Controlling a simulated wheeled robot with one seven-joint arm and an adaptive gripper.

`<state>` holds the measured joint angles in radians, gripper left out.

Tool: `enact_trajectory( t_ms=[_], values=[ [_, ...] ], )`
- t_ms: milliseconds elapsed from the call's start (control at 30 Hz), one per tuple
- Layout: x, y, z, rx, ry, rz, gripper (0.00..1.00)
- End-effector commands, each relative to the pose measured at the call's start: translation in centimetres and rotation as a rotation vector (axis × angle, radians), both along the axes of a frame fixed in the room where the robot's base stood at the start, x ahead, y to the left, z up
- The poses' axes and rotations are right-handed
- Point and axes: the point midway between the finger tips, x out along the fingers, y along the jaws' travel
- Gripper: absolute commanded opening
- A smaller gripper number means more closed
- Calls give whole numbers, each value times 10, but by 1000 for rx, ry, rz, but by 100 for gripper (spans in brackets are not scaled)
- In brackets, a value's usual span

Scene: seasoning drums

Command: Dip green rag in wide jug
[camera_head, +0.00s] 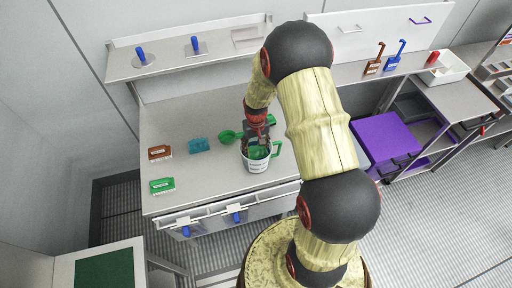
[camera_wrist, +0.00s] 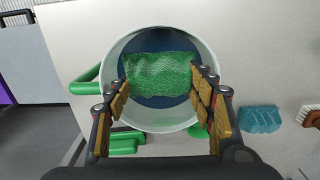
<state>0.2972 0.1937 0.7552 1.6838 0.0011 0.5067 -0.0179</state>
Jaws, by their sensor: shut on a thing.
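A white jug (camera_head: 257,165) with a green handle stands upright near the front of the grey worktop. In the wrist view, the jug (camera_wrist: 207,55) is seen from above, with a dark blue inside. My gripper (camera_head: 258,146) points down at the jug's mouth. In the wrist view, my gripper (camera_wrist: 161,88) is shut on the green rag (camera_wrist: 162,72), with a finger at each side. The rag appears within the round opening. I cannot tell how deep it is, or whether it touches the contents. The jug's front wall hides the lower part in the head view.
A green scoop-like item (camera_head: 228,136) lies left of the jug. A teal brush (camera_head: 199,145), a brown brush (camera_head: 160,152) and a green brush (camera_head: 162,186) are farther left. A shelf (camera_head: 165,63) runs behind. A purple box (camera_head: 384,145) stands right of the worktop.

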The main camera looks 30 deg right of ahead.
Motion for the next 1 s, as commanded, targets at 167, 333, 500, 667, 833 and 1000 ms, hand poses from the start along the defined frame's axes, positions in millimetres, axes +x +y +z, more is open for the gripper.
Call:
enact_trajectory(
  t_ms=[167, 333, 500, 667, 833, 1000],
  values=[
    [0, 0, 0, 0, -1, 0, 34],
    [0, 0, 1, 0, -1, 0, 34],
    [0, 0, 2, 0, -1, 0, 34],
    [0, 0, 9, 0, -1, 0, 34],
    [1, 0, 22, 0, -1, 0, 34],
    [1, 0, 35, -1, -2, 0, 34]
  ],
)
